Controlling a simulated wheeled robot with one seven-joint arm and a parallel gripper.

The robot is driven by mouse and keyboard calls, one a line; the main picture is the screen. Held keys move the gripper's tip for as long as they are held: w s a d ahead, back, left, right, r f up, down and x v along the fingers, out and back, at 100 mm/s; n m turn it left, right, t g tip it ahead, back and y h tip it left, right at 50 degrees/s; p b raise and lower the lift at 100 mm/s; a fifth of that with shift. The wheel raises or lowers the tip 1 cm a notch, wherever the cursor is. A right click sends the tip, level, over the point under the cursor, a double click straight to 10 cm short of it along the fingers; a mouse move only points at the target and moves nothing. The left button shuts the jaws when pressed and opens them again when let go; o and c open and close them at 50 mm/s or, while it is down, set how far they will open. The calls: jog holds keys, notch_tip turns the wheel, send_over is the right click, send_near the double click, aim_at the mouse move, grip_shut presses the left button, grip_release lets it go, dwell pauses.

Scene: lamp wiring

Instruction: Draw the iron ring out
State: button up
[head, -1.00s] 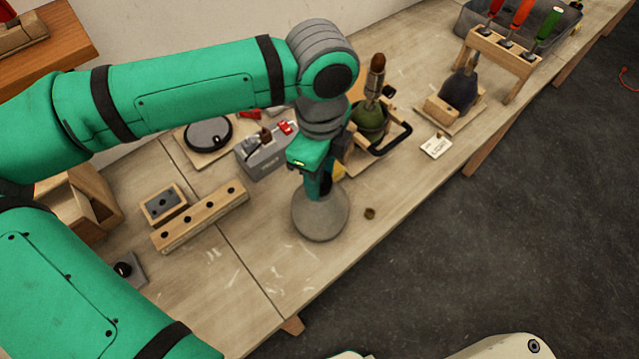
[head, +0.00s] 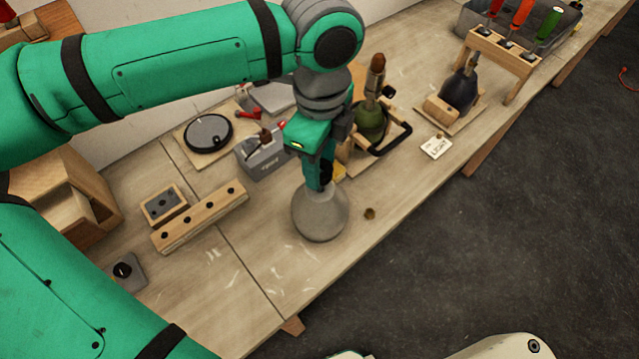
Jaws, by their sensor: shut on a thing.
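A grey flask (head: 319,217) with a wide round body and narrow neck stands upright near the table's front edge. My gripper (head: 325,182) points down at the flask's mouth, right above the neck. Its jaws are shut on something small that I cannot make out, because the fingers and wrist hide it. I cannot see the iron ring. It may be hidden in the opaque flask or between the fingers.
A small brown piece (head: 369,213) lies right of the flask. A green bottle (head: 371,122) in a dark frame stands behind right. A grey box (head: 262,158), a holed wooden block (head: 200,218) and a card (head: 436,147) lie around. The table front is clear.

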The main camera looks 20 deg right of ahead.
notch_tip(320, 180, up, 10)
dwell(2.0)
